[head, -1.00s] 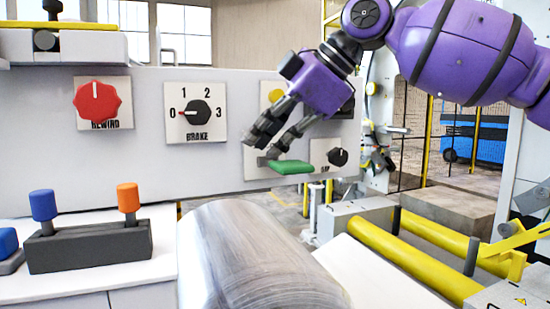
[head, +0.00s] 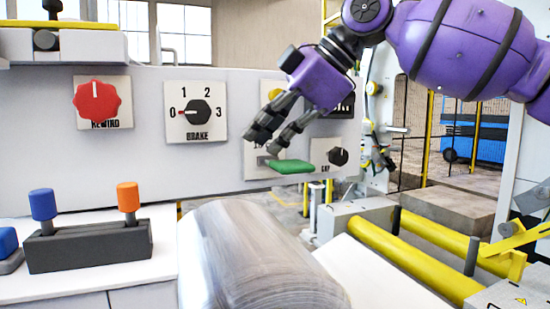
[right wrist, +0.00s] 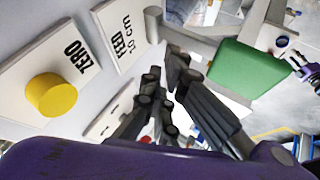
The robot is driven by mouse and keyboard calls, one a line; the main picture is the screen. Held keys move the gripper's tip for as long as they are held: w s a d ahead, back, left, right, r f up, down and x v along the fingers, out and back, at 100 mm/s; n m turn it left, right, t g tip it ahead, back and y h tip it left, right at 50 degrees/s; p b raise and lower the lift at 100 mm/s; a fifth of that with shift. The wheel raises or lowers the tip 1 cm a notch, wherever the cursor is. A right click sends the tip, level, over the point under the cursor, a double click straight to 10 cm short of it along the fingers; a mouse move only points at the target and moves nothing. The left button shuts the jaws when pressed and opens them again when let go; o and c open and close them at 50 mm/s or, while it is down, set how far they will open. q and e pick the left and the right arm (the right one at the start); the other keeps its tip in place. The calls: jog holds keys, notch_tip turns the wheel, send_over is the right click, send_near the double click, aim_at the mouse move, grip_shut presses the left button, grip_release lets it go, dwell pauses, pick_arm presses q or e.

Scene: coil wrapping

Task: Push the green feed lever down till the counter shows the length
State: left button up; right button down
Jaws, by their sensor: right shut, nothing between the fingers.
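The green feed lever (head: 290,166) sticks out from the FEED plate on the grey panel. It also shows in the right wrist view (right wrist: 247,68), beside the fingers. My right gripper (head: 264,142) is shut and empty, with its fingertips just above the left end of the lever in the head view. They appear apart from it. In the right wrist view the fingers (right wrist: 164,75) point at the FEED 10 cm plate (right wrist: 122,40). The dark counter display (head: 344,106) is partly hidden behind my right gripper, and its reading cannot be made out.
A yellow ZERO knob (right wrist: 50,95) is beside the FEED plate. A black GAP knob (head: 338,156) is right of the lever. A large wrapped roll (head: 250,260) lies below, with yellow rollers (head: 430,240) to its right. The red REWIND knob (head: 97,101) is far left.

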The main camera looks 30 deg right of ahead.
jog(key=shift+r, duration=0.6)
jog(key=shift+w+r, duration=0.2)
jog(key=shift+r, duration=2.3)
